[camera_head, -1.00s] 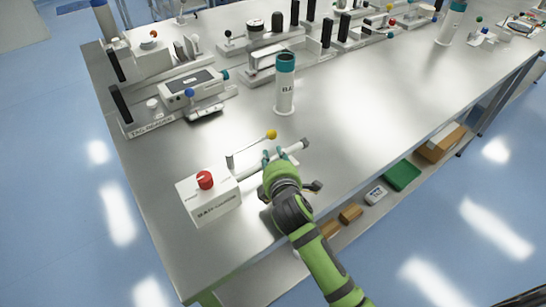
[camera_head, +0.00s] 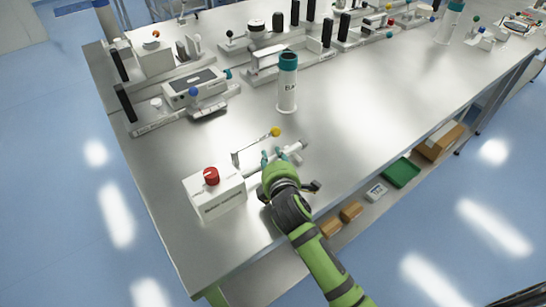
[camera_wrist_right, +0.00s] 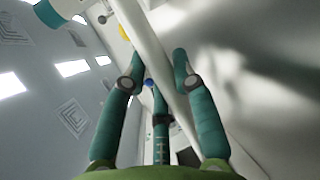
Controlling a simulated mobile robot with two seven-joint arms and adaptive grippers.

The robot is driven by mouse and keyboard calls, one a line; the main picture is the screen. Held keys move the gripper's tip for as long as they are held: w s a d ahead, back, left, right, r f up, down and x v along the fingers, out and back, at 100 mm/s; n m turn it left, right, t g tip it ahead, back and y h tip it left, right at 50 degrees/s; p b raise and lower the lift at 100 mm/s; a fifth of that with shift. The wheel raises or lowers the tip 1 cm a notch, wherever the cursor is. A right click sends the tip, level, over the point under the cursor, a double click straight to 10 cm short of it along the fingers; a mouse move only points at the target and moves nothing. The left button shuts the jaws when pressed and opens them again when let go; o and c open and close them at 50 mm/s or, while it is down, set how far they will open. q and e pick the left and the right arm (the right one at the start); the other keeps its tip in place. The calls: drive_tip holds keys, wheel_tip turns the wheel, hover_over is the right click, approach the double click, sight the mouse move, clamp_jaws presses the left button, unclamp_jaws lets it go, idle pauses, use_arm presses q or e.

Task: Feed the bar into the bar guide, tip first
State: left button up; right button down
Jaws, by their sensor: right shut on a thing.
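The bar guide (camera_head: 218,195) is a white labelled box with a red knob (camera_head: 211,176) on top, near the table's front left corner. A thin rod with a yellow ball (camera_head: 275,132) stands out beside it. The pale bar (camera_head: 293,149) lies low over the table to the right of the box, with its grey end pointing right. My right gripper (camera_head: 273,155) is shut on the bar; in the right wrist view the bar (camera_wrist_right: 148,40) runs between the teal fingers (camera_wrist_right: 160,75). The bar's end towards the box is hidden, so I cannot tell whether it is inside. My left gripper is out of view.
A white cylinder with a teal top (camera_head: 288,85) stands behind the bar. A device with a screen (camera_head: 195,90) and other fixtures line the back of the table. The table (camera_head: 375,120) is clear to the right. Boxes and a green tray (camera_head: 402,173) lie below.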

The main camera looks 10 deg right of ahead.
drive_tip(key=shift+f, duration=0.3)
drive_tip(key=c, duration=0.9)
unclamp_jaws()
drive_tip(key=shift+s, duration=0.15)
drive_tip(key=v, duration=1.1)
drive_tip(key=shift+s+r, duration=0.3)
drive_tip(key=shift+s, duration=0.05)
